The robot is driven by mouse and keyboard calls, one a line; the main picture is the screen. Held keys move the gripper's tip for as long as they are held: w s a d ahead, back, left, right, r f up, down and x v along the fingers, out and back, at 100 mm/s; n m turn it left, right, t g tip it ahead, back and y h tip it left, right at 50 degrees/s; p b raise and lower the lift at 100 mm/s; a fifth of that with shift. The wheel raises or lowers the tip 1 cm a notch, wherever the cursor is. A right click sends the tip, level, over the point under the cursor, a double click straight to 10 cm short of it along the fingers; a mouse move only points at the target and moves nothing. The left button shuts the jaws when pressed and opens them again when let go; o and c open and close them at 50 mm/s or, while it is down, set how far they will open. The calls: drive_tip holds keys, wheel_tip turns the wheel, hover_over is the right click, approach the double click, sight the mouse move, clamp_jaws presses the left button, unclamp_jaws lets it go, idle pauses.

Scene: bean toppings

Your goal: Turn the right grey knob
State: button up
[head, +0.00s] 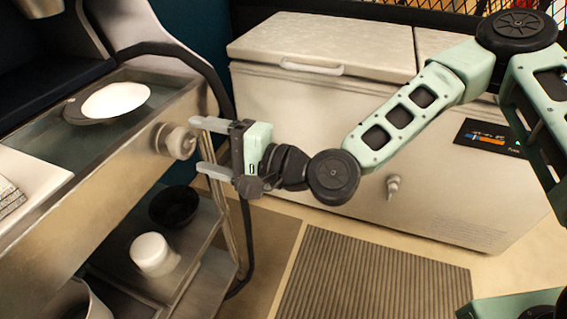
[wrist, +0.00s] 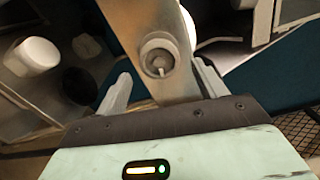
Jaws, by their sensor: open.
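The grey knob (head: 176,142) sits on the front panel of the metal counter, near its right end. In the wrist view the knob (wrist: 157,60) shows as a round dial with a raised centre, ahead of my fingers and between their lines. My gripper (head: 201,147) is open and empty. Its two fingers point left at the knob, one at about the knob's upper edge and one below it. In the head view the fingertips look just short of the knob; I cannot tell whether they touch it. The wrist view shows both fingers (wrist: 160,82) spread apart.
A pan with a white disc (head: 115,100) rests on the counter (head: 90,165). A white pot (head: 152,254) and a black bowl (head: 174,206) stand on the shelves below. A white chest freezer (head: 330,120) stands behind my arm. A ribbed mat (head: 370,280) lies on the floor.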

drive_tip(key=p+v, duration=1.2)
drive_tip(key=v, duration=0.2)
drive_tip(key=shift+s+f, duration=0.1)
idle(0.3)
drive_tip(key=s+d+f+n+g+h, duration=0.4)
drive_tip(key=d+f+n+g+h, duration=0.25)
drive_tip(key=n+h, duration=0.4)
drive_tip(key=s+d+r+n+h, duration=0.1)
drive_tip(key=s+d+r+h, duration=0.1)
drive_tip(key=r, duration=0.7)
drive_tip(key=s+d+r+n+h, duration=0.2)
drive_tip(key=s+d+r+h, duration=0.1)
drive_tip(key=r, duration=0.5)
drive_tip(key=shift+s+r, duration=0.35)
drive_tip(key=shift+s, duration=0.5)
